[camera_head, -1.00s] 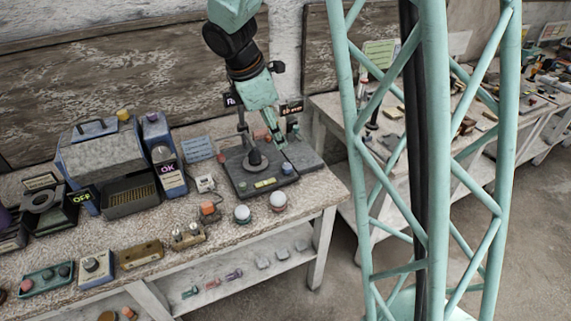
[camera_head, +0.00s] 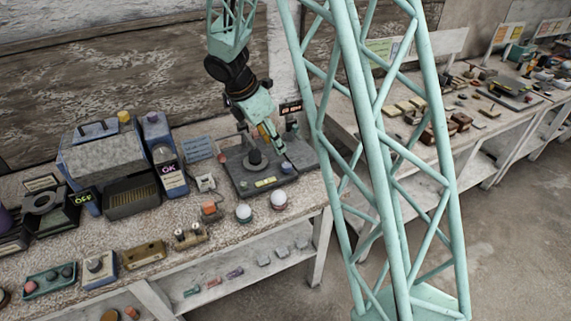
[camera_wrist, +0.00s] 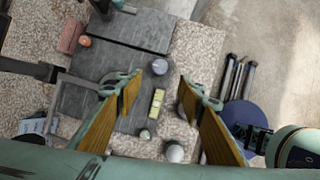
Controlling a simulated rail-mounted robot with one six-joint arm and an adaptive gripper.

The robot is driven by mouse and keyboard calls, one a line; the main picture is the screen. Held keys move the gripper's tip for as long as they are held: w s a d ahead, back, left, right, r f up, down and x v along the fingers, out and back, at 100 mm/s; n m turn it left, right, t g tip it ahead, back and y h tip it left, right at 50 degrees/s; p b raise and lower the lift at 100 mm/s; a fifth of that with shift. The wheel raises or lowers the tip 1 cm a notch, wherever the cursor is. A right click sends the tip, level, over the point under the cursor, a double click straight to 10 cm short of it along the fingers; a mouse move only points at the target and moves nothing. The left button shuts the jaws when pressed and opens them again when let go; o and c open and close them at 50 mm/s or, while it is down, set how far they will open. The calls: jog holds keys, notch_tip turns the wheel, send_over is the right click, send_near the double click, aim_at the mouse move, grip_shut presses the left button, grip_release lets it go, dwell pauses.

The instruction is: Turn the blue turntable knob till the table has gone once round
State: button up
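My gripper (camera_head: 281,152) hangs over the right part of the base, close to the blue knob. In the wrist view my gripper (camera_wrist: 160,76) is open, with yellow-lined fingers apart and nothing between them. Contact with the knob cannot be told.
Two pale spheres, one left (camera_head: 243,212) and one right (camera_head: 278,200), sit in front of the base. A red knob (camera_head: 222,158) is at its left edge. A yellow label (camera_head: 265,182) lies on the base front.

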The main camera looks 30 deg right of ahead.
aim_at(286, 165)
jog(key=shift+f, duration=0.15)
jog(key=shift+b+x, duration=1.45)
jog(key=shift+x, duration=5.35)
jog(key=c, duration=0.8)
jog(key=shift+c, duration=0.2)
